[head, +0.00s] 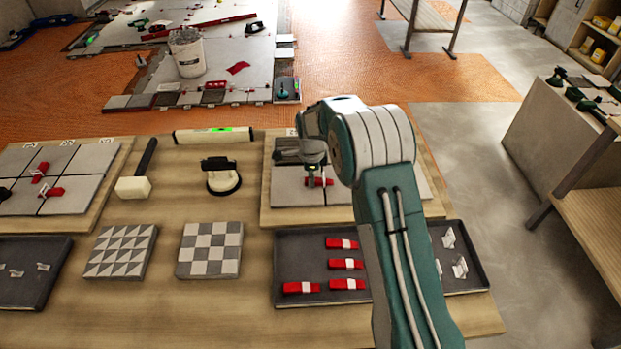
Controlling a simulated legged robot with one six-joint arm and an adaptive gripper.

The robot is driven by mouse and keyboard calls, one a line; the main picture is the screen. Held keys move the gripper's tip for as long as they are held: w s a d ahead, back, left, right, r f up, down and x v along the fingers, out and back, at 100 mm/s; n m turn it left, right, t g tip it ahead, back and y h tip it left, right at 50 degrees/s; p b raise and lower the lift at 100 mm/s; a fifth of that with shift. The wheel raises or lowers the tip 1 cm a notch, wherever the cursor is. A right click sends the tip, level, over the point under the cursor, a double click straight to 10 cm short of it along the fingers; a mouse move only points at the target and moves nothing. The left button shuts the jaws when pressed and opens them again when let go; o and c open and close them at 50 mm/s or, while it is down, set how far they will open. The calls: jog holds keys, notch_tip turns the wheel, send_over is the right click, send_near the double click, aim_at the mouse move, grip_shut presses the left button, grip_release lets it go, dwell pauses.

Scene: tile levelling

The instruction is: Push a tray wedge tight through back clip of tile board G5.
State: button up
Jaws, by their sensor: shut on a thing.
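My gripper (313,190) is low over the tile board (266,205) at the middle right, partly behind my arm. It is shut on a red wedge (325,182), which shows at its fingertips close to the grey tiles (290,188). The clip at the wedge is hidden, so I cannot tell how far the wedge sits in it. The board's label is mostly covered. A dark tray (300,245) in front of the board holds several red wedges (346,264) with pale middles. Its right part holds white clips (460,267).
Another tile board (100,205) with red wedges in clips is at left, above a second dark tray (40,285). A mallet (137,183), a suction cup (221,178), a level (213,135) and two patterned tiles (210,250) lie between. My arm covers the board's right part.

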jog(key=o, duration=0.9)
jog(key=shift+c, duration=0.2)
jog(key=s+d+r+n+t, duration=0.1)
jog(key=s+d+r+n, duration=0.15)
jog(key=r, duration=0.85)
jog(key=s+d+r+n, duration=0.15)
jog(key=s+r, duration=0.25)
jog(key=r, duration=0.7)
jog(key=s+d+r+n+t, duration=0.1)
jog(key=s+d+r+n, duration=0.15)
jog(key=s, duration=0.45)
jog(key=s+d+r+n+t, duration=0.1)
jog(key=s+r+n, duration=0.25)
jog(key=s, duration=0.25)
jog(key=s+d+r+n+t, duration=0.1)
jog(key=s+d+r+n, duration=0.15)
jog(key=s, duration=0.45)
jog(key=s+d+f+n+t, duration=0.1)
jog(key=s+f+n, duration=0.2)
jog(key=s, duration=0.6)
jog(key=shift+s+f+n+t, duration=0.3)
jog(key=shift+s+f+n, duration=0.1)
jog(key=shift+n, duration=0.85)
